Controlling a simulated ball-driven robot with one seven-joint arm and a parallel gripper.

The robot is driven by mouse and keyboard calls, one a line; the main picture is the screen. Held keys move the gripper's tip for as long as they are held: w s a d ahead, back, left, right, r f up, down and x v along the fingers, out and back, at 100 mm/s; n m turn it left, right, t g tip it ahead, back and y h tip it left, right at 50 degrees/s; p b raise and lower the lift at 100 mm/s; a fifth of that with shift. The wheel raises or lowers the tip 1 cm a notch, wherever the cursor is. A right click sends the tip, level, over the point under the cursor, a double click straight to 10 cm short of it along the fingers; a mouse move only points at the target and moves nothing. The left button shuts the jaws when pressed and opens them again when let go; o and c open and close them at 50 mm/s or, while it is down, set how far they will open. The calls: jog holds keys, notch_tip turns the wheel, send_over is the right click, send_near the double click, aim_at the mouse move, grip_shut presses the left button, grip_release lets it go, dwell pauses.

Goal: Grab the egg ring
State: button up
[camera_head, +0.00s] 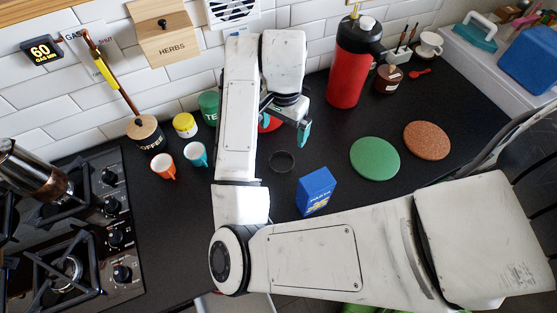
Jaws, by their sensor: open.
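A thin dark ring (281,161), which looks like the egg ring, lies flat on the black worktop near the middle of the view. My gripper (286,119) is above the worktop, just beyond the ring toward the tiled wall. It is open, with a teal fingertip on its right side, and nothing shows between its jaws. The ring is in plain sight and apart from the gripper.
A blue box (316,192) stands just in front of the ring. A red object (270,124) is partly hidden behind my gripper. Green (375,158) and cork (427,140) round mats lie to the right. Orange (163,166) and teal (195,154) cups stand left, by the hob (127,240).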

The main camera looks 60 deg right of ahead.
jog(key=b, duration=0.5)
send_over(281, 166)
notch_tip(281, 166, down, 6)
notch_tip(281, 166, down, 5)
jog(key=shift+s+a+f+b, duration=0.1)
jog(key=shift+s+a+b, duration=0.05)
jog(key=shift+b, duration=0.6)
jog(key=shift+f+p, duration=0.3)
jog(key=shift+f, duration=2.45)
jog(key=shift+c, duration=0.5)
jog(key=c, duration=1)
